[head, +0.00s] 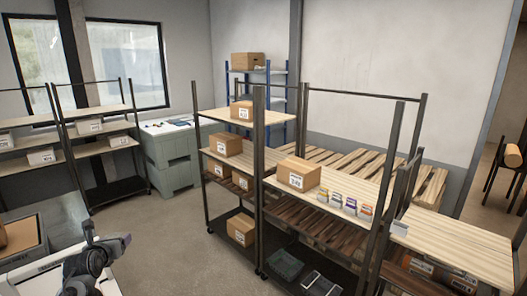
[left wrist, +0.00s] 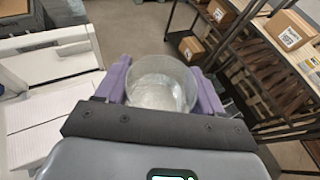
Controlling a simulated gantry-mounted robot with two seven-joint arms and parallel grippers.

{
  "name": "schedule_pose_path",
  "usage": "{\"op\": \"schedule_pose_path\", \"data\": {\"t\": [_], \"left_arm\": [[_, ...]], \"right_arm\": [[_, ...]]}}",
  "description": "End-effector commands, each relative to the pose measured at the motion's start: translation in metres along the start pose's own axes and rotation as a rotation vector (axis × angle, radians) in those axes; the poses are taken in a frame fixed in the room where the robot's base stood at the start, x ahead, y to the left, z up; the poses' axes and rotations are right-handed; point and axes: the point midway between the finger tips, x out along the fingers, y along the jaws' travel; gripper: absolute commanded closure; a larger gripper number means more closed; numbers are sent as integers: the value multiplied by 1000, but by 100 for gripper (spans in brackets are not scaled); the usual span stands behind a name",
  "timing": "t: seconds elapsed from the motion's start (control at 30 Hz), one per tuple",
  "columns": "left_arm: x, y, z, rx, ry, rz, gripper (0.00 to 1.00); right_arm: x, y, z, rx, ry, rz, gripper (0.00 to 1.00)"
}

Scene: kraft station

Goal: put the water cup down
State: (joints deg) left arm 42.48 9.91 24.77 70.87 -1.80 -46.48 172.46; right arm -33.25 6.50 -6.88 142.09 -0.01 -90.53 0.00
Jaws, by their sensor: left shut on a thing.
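The water cup (left wrist: 160,92) is a clear, round, see-through cup, seen from above in the left wrist view. My left gripper (left wrist: 163,80) is shut on it, with one purple finger on each side of the cup. Grey floor shows around the far side of the cup. I cannot tell how high it is held or whether its base touches anything. In the head view my left arm is at the lower left, and the cup cannot be made out there. My right gripper is in neither view.
A white-topped surface (left wrist: 35,125) lies left of the cup. A wooden-topped rack (head: 340,186) holds a carton (head: 298,173) and several small packs. Open floor (head: 150,235) lies between.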

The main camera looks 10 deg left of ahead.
Motion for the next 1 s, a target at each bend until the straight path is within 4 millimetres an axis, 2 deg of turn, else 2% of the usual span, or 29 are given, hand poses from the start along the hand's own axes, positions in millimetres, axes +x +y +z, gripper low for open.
{"op": "schedule_pose_path", "data": {"t": [0.27,0.43,0.6,0.7,0.83,1.0], "left_arm": [[-21,-67,-58,41,6,-101,65],[-54,-120,-109,74,10,-184,65],[-109,-172,-162,107,14,-267,65],[-145,-193,-186,123,14,-300,65],[-190,-210,-206,135,15,-325,65],[-240,-217,-220,141,13,-334,65]], "right_arm": [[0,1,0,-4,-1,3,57],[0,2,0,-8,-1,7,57],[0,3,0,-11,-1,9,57],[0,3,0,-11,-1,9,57],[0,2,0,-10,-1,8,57],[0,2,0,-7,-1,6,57]]}}
